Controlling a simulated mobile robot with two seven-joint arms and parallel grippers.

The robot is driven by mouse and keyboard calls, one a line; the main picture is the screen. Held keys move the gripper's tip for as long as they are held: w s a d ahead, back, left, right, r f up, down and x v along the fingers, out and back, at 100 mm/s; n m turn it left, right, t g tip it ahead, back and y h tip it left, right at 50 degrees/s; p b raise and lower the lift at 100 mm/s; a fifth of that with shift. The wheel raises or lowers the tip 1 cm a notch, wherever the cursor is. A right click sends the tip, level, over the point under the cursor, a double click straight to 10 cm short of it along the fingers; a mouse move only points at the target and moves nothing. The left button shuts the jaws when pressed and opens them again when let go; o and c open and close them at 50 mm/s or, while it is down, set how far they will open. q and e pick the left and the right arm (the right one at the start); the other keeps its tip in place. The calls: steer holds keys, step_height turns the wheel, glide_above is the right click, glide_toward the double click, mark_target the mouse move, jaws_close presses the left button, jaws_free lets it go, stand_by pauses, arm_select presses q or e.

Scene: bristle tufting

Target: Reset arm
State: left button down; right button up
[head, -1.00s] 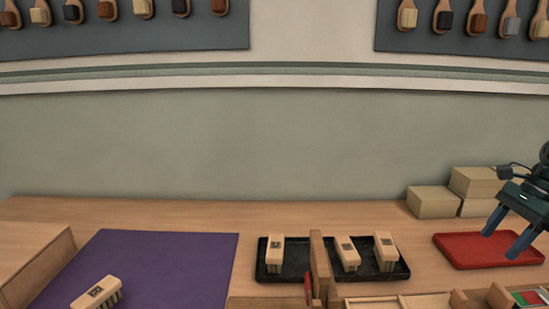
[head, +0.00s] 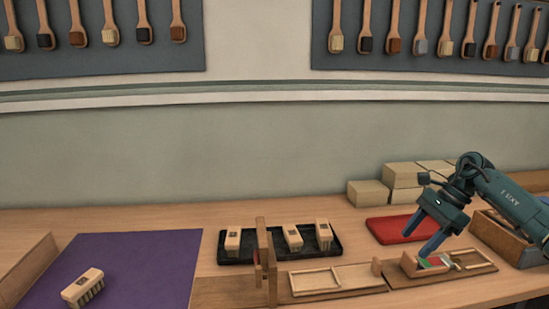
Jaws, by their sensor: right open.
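My right gripper (head: 416,246) comes in from the right, with its two dark blue fingers spread and nothing between them. It points down and left, in front of the red tray (head: 395,229) and over or beside a small wooden box (head: 411,268) with green and red pieces. I cannot tell whether a finger touches the box. My left gripper is not in view. A brush block (head: 84,284) with dark tufts rests on the purple mat (head: 150,262). Several similar blocks sit on the black tray (head: 268,252).
A wooden upright (head: 262,250) stands before the black tray, with a shallow wooden frame (head: 340,280) to its right. Pale boxes (head: 368,193) are stacked at the back wall. A wooden bin (head: 490,231) lies beyond my right arm. Much of the purple mat is clear.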

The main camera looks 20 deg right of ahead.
steer(key=w+a+f+m+y, duration=0.1)
steer(key=w+a+f+y, duration=0.35)
steer(key=a, duration=0.65)
steer(key=s+a+f+m+t+y+p, duration=0.1)
steer(key=a+f+m+t, duration=0.1)
steer(key=a+m+t, duration=0.4)
steer(key=s+a+f+m+t+y, duration=0.1)
steer(key=a+f+m, duration=0.2)
steer(key=a+m, duration=0.55)
steer(key=a+f+m+t+y+p, duration=0.1)
steer(key=a+f+m+t+y, duration=0.1)
steer(key=a+m+t, duration=0.5)
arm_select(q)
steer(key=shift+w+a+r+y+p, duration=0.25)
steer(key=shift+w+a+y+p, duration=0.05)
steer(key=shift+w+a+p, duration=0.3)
arm_select(e)
steer(key=s+a+f+m+g+h, duration=0.2)
steer(key=s+f+m+h, duration=0.3)
steer(key=s+m, duration=0.3)
steer(key=s+a+f+m+g+h, duration=0.2)
steer(key=s+f+m+h, duration=0.4)
steer(key=m, duration=1.1)
steer(key=s+g, duration=0.1)
steer(key=s, duration=0.2)
steer(key=shift+a+f, duration=0.25)
steer(key=shift+f, duration=0.05)
